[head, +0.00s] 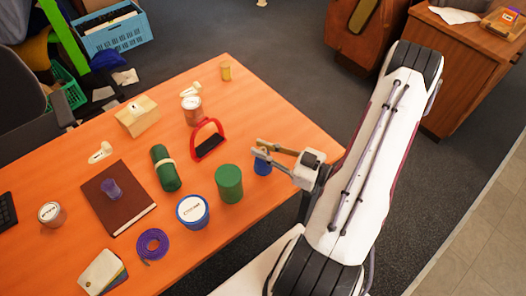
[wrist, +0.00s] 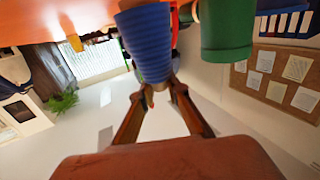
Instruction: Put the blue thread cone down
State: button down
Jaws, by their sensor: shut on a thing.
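The blue thread cone (head: 262,167) is at the table's right part, just right of a green cylinder. My gripper (head: 258,149) is shut on it, with the fingers reaching in from the right. In the wrist view the ribbed blue cone (wrist: 147,42) stands out between my fingertips (wrist: 160,92), and its far end overlaps the orange table (wrist: 60,25) at the top. The fingers hide part of the cone in the head view. I cannot tell whether its base touches the table.
The green cylinder (head: 229,183) stands close left of the cone. A blue tin (head: 192,212), a green roll (head: 165,168), a red stirrup (head: 208,139) and a brown book (head: 128,211) bearing a purple cone (head: 111,189) lie farther left. The tabletop behind my gripper (head: 265,112) is clear.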

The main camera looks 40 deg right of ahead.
jog(key=shift+r, duration=4.25)
jog(key=shift+a, duration=0.1)
jog(key=shift+w+a, duration=0.15)
jog(key=shift+a, duration=0.05)
jog(key=shift+w+a+n+y, duration=0.3)
jog(key=shift+w+y, duration=0.1)
jog(key=shift+w, duration=0.1)
jog(key=w+d+m+h, duration=0.1)
jog(key=w+d, duration=0.5)
jog(key=w, duration=0.2)
jog(key=shift+w+r, duration=0.2)
jog(key=shift+w, duration=0.15)
jog(key=shift+d+f, duration=0.1)
